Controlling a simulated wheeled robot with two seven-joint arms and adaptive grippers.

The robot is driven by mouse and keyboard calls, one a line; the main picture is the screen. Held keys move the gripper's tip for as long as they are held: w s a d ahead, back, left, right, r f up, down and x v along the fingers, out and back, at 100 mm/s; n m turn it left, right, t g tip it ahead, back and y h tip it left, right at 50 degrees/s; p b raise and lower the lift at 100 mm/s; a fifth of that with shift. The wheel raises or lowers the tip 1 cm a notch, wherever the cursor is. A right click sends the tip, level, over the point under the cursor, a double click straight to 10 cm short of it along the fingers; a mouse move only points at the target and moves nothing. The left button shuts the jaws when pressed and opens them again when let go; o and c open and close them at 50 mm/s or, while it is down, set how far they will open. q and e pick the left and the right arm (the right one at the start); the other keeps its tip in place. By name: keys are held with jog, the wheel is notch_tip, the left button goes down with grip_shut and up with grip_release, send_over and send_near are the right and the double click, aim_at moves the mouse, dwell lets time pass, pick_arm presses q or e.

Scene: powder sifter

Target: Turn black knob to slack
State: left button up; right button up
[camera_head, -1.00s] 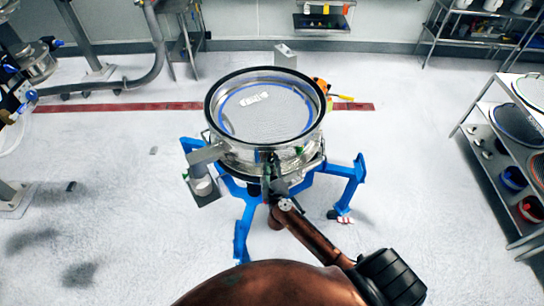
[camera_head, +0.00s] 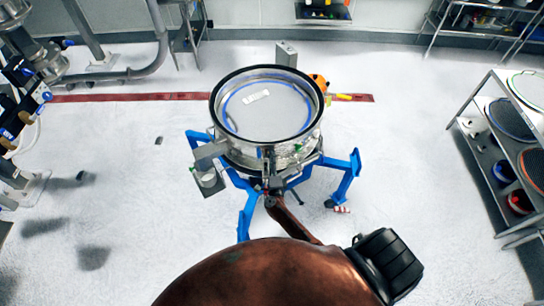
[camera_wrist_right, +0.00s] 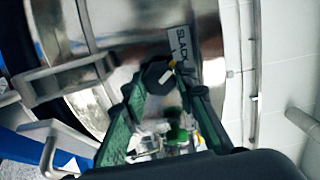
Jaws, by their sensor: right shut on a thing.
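The round powder sifter (camera_head: 225,145) stands on a blue frame (camera_head: 350,172) in the middle of the head view, a mesh screen inside its dark rim. My right gripper (camera_head: 272,188) is at its near side. In the right wrist view, the black knob (camera_wrist_right: 157,76) sits on the shiny sifter wall beside a label reading "SLACK" (camera_wrist_right: 183,48). The green-padded fingers of my right gripper (camera_wrist_right: 164,90) are on either side of the knob and shut on it. The knob's exact turn is hard to tell. My left gripper is not in view.
A metal shelf rack (camera_head: 490,150) with round screens and bowls stands at the right. Pipes and machinery (camera_head: 40,65) are at the left. The white floor around the sifter is mostly clear, with a red line (camera_head: 130,97) behind the sifter.

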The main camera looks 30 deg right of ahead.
jog(key=shift+a+n+p, duration=0.15)
jog(key=shift+n+p, duration=0.2)
jog(key=shift+n, duration=0.35)
jog(key=o, duration=1.1)
jog(key=shift+w, duration=0.1)
jog(key=shift+o, duration=0.3)
